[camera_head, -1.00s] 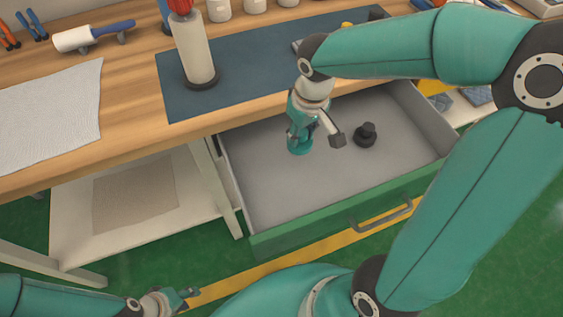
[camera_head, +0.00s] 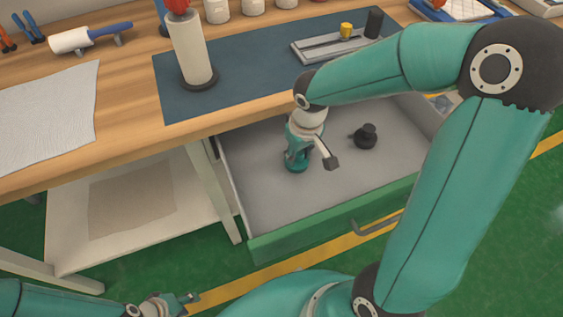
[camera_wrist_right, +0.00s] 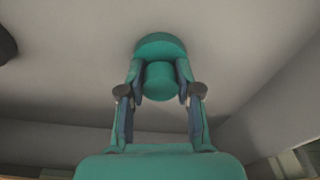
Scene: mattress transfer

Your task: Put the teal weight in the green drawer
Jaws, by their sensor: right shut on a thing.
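The teal weight (camera_wrist_right: 159,82) sits between the fingers of my right gripper (camera_wrist_right: 160,92), which is shut on its knob in the right wrist view. In the head view the teal weight (camera_head: 296,164) is at the lower end of my right gripper (camera_head: 301,151), inside the open green drawer (camera_head: 330,219). Its base is at or close to the grey drawer floor; I cannot tell if it touches. My left gripper (camera_head: 181,302) is empty at the bottom left, away from the drawer; its finger opening is unclear.
A black weight (camera_head: 365,137) stands in the drawer to the right of the teal one. The wooden worktop edge overhangs the drawer's back. On the blue mat (camera_head: 240,72) stand a paper roll (camera_head: 191,50) and a grey fixture (camera_head: 335,46). Drawer floor towards the front is clear.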

